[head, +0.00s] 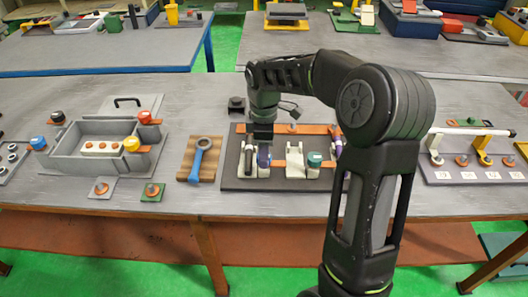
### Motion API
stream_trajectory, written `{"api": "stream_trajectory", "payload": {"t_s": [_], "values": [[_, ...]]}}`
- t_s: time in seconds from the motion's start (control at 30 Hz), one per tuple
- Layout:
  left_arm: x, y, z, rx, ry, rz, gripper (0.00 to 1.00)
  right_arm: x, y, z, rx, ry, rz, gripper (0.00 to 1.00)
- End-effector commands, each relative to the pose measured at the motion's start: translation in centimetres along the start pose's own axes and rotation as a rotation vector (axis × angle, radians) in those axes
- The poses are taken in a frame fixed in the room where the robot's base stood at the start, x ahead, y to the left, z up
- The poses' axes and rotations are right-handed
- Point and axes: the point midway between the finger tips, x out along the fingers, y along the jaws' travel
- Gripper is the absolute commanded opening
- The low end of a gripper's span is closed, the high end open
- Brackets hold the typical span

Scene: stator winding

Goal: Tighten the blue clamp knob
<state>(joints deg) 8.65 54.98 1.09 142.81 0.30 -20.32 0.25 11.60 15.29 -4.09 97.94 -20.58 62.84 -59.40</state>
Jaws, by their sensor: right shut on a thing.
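My right arm comes in from the lower right, and its gripper (262,138) points down over the left part of a dark fixture board (232,178). The blue clamp knob (264,157) is directly under the fingers, between light blocks on that board. The gripper appears shut on the knob; the fingers and the wrist hide its top. My left gripper is not in view.
On the board are a white block (295,160), a green knob (314,159) and orange strips. A wooden block with a blue wrench (199,160) lies to the left, beside a grey box (62,153). A numbered rack (470,178) stands right.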

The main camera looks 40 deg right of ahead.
Motion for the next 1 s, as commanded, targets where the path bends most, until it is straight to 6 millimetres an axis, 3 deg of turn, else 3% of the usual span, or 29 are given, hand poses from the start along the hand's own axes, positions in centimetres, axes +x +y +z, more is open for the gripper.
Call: {"api": "stream_trajectory", "payload": {"t_s": [0.1,0.57,1.0], "values": [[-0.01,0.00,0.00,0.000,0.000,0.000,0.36,-0.03,0.02,0.00,0.000,0.000,0.001,0.00],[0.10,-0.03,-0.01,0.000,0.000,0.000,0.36,-0.02,0.04,0.02,0.069,0.000,0.001,0.00],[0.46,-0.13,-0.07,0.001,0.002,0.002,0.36,-0.03,0.06,0.02,0.384,0.000,0.002,0.00]]}}
